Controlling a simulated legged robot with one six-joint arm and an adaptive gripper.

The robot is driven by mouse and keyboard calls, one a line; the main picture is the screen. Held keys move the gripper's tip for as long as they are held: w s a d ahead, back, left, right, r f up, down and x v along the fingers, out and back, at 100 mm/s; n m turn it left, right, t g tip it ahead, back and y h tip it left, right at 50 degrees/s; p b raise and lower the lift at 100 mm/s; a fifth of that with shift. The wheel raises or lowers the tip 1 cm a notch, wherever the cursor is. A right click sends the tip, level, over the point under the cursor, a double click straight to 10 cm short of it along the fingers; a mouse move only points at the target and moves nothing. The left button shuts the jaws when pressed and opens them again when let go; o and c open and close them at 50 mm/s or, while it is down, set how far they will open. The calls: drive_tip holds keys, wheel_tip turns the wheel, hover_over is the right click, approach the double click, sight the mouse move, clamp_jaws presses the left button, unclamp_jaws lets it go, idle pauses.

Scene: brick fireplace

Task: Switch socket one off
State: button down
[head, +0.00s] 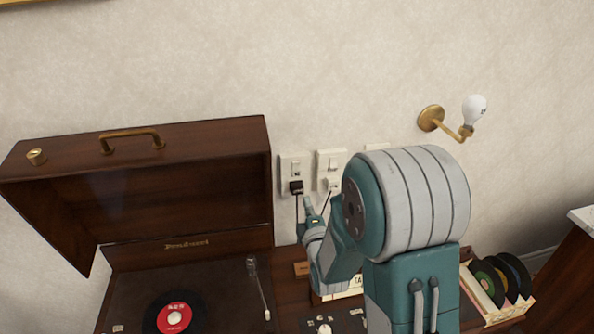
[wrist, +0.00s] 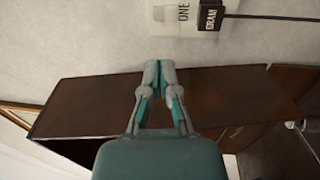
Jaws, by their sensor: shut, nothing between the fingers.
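Socket one (head: 285,165) is the leftmost white wall plate in the head view, with a small switch (head: 295,169) above a black plug (head: 296,187). In the wrist view the plate (wrist: 190,28), marked "ONE", is at the top edge and partly cut off. The black plug there (wrist: 210,14) reads "GRAM", and its cord runs right. My gripper (head: 307,201) is just below and right of the black plug in the head view. In the wrist view my gripper (wrist: 159,66) is shut and empty, its tips apart from the plate.
A second wall plate (head: 331,157) with a white plug (head: 331,183) and a partly hidden third plate (head: 376,147) are to the right. The open record player lid (head: 190,190) stands left of socket one. A wall lamp (head: 474,108) and a record crate (head: 490,310) are right.

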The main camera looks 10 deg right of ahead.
sight(296, 164)
drive_tip(key=w, duration=0.4)
drive_tip(key=w+r, duration=0.1)
drive_tip(key=w, duration=0.7)
drive_tip(key=shift+w+r, duration=0.3)
drive_tip(key=shift+w, duration=0.05)
drive_tip(key=shift+w+r, duration=0.25)
drive_tip(key=shift+r, duration=0.05)
drive_tip(key=shift+s+d, duration=0.1)
